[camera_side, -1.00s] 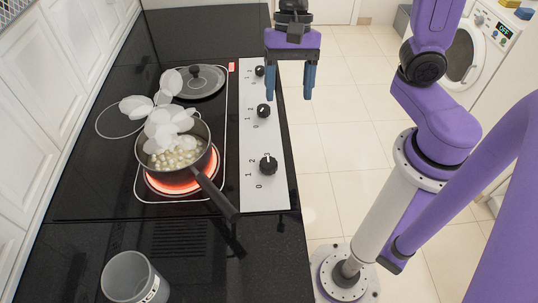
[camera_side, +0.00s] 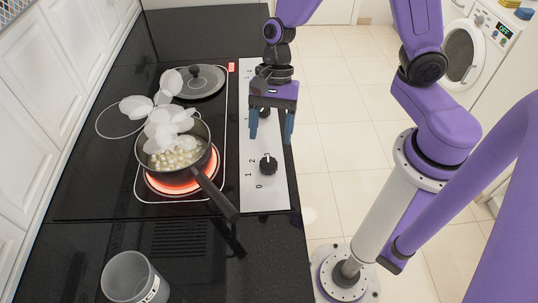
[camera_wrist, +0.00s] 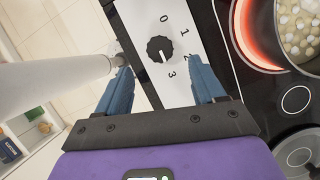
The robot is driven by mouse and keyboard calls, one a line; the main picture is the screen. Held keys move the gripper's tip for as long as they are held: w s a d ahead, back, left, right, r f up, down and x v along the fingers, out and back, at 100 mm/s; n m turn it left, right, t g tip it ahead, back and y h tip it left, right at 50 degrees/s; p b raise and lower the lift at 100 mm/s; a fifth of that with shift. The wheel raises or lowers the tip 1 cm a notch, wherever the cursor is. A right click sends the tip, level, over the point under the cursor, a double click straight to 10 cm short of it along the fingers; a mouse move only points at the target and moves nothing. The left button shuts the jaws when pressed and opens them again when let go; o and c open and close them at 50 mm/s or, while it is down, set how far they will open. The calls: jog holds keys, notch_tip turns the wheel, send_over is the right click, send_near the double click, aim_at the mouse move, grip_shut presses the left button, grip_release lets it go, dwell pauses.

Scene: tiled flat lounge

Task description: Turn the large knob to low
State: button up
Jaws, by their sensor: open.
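The large knob (camera_side: 268,166) is black and round, the nearest knob on the white control panel (camera_side: 265,200). It also shows in the wrist view (camera_wrist: 160,49), with its white mark towards the 3; the numbers 0, 1, 2 and 3 are printed around it. My gripper (camera_side: 271,138) is open and empty. It points down above the panel, just beyond the large knob in the side view, with its blue fingers apart. In the wrist view my fingers (camera_wrist: 160,85) stand on either side of the panel, with the knob ahead between them and not touched.
A steaming pan (camera_side: 170,160) of pale pieces sits on the glowing red burner, its handle reaching towards the panel. A lidded pan (camera_side: 200,84) is at the back. A middle knob (camera_side: 264,112) is partly behind my gripper. A grey cup (camera_side: 128,278) stands front left.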

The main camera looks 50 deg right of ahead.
aim_at(268, 162)
jog(key=shift+x, duration=3.6)
jog(key=c, duration=1.1)
